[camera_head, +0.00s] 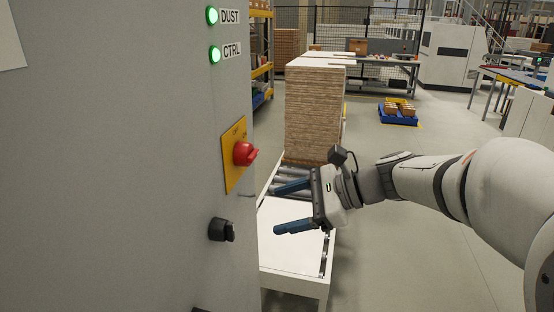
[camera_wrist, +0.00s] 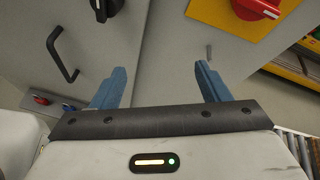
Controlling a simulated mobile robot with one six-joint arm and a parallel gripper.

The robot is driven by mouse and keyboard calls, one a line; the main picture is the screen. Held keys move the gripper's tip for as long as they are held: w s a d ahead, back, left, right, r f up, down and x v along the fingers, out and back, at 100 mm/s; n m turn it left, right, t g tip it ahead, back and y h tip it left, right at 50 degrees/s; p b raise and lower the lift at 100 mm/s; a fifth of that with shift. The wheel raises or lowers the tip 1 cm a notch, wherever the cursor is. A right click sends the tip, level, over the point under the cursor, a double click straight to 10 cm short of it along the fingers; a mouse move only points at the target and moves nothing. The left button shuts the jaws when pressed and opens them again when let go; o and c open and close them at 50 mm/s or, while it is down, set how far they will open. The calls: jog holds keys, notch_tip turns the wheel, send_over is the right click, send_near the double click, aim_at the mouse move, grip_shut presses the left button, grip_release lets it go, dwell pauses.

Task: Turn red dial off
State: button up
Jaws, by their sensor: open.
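The red dial (camera_head: 245,153) sits on a yellow plate (camera_head: 235,150) on the grey cabinet's face. It also shows at the upper right of the wrist view (camera_wrist: 256,9). My gripper (camera_head: 275,208) is open and empty, to the right of and lower than the dial in the head view, apart from it. In the wrist view the two blue fingers of my gripper (camera_wrist: 160,80) stand apart with nothing between them. A black knob (camera_head: 221,230) is below the red dial on the same cabinet.
Green DUST (camera_head: 212,15) and CTRL (camera_head: 214,54) lamps glow above the dial. A black handle (camera_wrist: 62,55) and small buttons (camera_wrist: 55,102) show at the wrist view's left. A roller conveyor (camera_head: 285,245) and stacked boards (camera_head: 314,110) stand behind my gripper. Open floor lies to the right.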

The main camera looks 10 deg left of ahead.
aim_at(252, 153)
jog(key=w+r+m+t+y, duration=0.1)
jog(key=w+r+m+y, duration=0.4)
jog(key=w, duration=0.3)
jog(key=shift+t, duration=0.3)
jog(key=a, duration=0.2)
jog(key=a+p, duration=0.1)
jog(key=a, duration=0.2)
jog(key=w+a, duration=0.1)
jog(key=a, duration=0.2)
jog(key=shift+a+r, duration=0.2)
jog(key=shift+r, duration=0.1)
